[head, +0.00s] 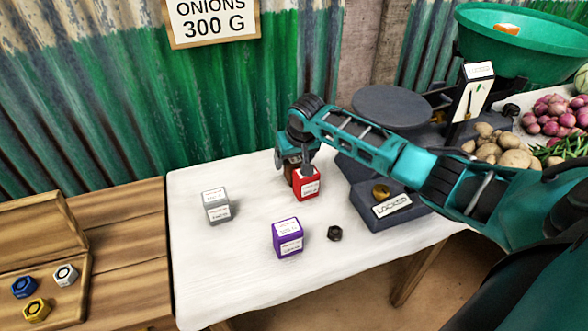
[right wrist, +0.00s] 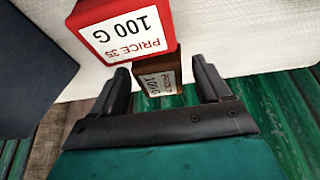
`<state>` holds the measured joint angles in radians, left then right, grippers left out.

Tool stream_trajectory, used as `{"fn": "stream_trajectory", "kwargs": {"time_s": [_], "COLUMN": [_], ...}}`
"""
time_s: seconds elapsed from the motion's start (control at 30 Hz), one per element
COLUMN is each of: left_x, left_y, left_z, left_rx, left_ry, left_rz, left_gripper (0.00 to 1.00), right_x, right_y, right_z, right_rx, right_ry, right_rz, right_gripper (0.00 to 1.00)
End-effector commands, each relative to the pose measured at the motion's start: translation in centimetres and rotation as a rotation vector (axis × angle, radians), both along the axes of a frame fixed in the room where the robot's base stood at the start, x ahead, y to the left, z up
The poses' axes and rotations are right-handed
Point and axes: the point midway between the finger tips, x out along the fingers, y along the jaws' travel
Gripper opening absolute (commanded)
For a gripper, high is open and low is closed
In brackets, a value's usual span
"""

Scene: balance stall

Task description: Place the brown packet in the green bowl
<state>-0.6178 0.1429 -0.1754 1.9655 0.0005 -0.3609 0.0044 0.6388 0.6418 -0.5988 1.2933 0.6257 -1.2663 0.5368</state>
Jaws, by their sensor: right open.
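The brown packet (right wrist: 155,66) stands between the fingers of my right gripper (right wrist: 162,82) in the right wrist view, with a white label on it. The gripper is open, with a finger on each side of the packet. In the head view my right gripper (head: 294,160) is low over the table, and only a sliver of the brown packet (head: 290,172) shows beside the red packet (head: 306,184). The green bowl (head: 500,58) sits at the upper right on the scale, with a small orange item (head: 507,29) inside. My left gripper is not in view.
The red packet (right wrist: 120,32) is right against the brown one. A grey packet (head: 216,206), a purple packet (head: 288,238) and a black nut (head: 334,233) stand on the white table (head: 240,290). Onions (head: 556,112) and potatoes (head: 514,158) lie at the right.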

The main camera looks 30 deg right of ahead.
Motion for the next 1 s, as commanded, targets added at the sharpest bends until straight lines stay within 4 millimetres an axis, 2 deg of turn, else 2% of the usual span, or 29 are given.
{"fn": "stream_trajectory", "kwargs": {"time_s": [0.07,0.7,1.0], "left_x": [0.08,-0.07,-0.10], "left_y": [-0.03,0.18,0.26], "left_z": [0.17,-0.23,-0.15], "left_rx": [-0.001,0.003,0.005], "left_ry": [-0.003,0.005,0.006], "left_rz": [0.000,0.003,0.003], "left_gripper": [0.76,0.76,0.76], "right_x": [-0.01,-0.01,0.03], "right_y": [0.00,-0.02,-0.01], "right_z": [0.04,0.07,0.63], "right_rx": [0.000,0.000,0.000], "right_ry": [0.000,0.000,-0.002], "right_rz": [0.000,0.000,0.000], "right_gripper": [0.75,0.14,0.13]}}
